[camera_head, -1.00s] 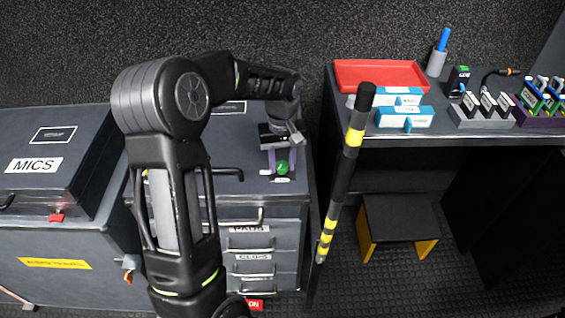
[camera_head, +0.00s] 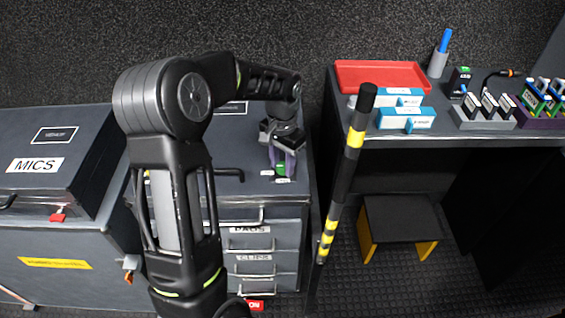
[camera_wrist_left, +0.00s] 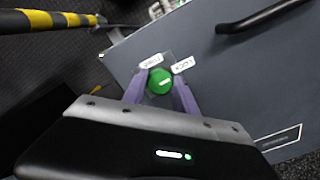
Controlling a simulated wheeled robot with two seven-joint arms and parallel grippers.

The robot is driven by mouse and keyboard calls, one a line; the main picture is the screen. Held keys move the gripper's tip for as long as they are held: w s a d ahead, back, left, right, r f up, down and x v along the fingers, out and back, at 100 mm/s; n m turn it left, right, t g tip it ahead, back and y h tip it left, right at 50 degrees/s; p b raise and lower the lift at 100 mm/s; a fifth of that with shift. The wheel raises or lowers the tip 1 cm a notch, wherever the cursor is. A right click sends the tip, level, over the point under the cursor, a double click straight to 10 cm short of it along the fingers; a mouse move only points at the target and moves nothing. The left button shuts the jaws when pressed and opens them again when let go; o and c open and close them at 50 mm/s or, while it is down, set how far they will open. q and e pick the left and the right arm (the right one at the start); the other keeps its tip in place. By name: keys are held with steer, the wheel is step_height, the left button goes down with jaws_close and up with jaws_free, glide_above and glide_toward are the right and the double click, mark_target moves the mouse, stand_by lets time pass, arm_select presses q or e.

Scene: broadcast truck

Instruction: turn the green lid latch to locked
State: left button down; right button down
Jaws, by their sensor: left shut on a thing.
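The green lid latch (camera_head: 281,169) sits near the front right edge of the dark case lid (camera_head: 228,189). In the left wrist view the latch (camera_wrist_left: 159,81) is a round green knob with a pale mark on it. Two white labels stand beyond it; one reads LOCK (camera_wrist_left: 183,65), the other (camera_wrist_left: 151,61) is hard to read. My left gripper (camera_head: 282,166) reaches down onto the latch, and its purple fingers (camera_wrist_left: 160,92) are shut on it from both sides. The fingers hide part of the latch in the head view. My right gripper is not in view.
A black bar handle (camera_head: 228,172) lies left of the latch. A black and yellow striped pole (camera_head: 343,185) stands just right of the case. A desk with a red tray (camera_head: 380,75) is farther right. A MICS case (camera_head: 40,165) stands left.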

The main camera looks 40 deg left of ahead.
mark_target(282, 166)
arm_select(q)
steer(key=shift+m, duration=0.5)
steer(key=c, duration=1)
jaws_free()
steer(key=shift+o, duration=0.2)
steer(key=shift+r, duration=0.1)
step_height(282, 166, up, 8)
steer(key=shift+f, duration=0.15)
